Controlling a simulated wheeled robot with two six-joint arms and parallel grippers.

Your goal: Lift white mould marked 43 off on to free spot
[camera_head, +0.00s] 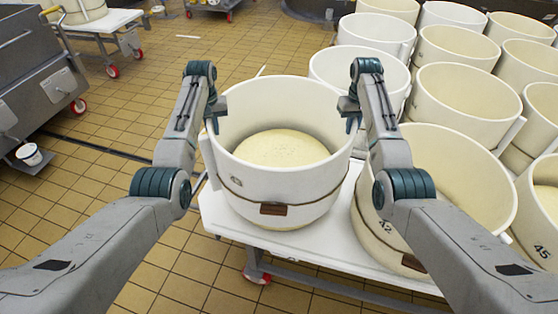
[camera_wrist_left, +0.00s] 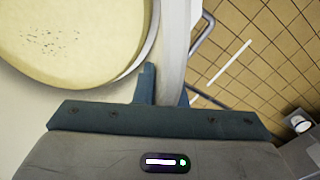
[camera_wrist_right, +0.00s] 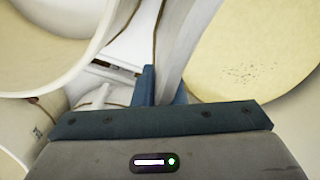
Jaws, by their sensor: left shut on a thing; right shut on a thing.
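A white round mould (camera_head: 285,190) with pale curd inside (camera_head: 282,150) is between my two arms, over the front left corner of a white trolley top (camera_head: 215,212). A small dark mark on its side is too small to read. My left gripper (camera_head: 213,115) is shut on its left rim, and the wall (camera_wrist_left: 172,60) passes between the fingers. My right gripper (camera_head: 351,113) is shut on its right rim, also shown in the right wrist view (camera_wrist_right: 168,80). The mould looks upright. I cannot tell whether its base touches the trolley.
A mould marked 42 (camera_head: 385,235) stands close on the right. Another mould (camera_head: 335,65) stands just behind, with several more at the back right. Tiled floor (camera_head: 110,120) is clear on the left, between the trolley and a grey metal machine (camera_head: 30,75).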

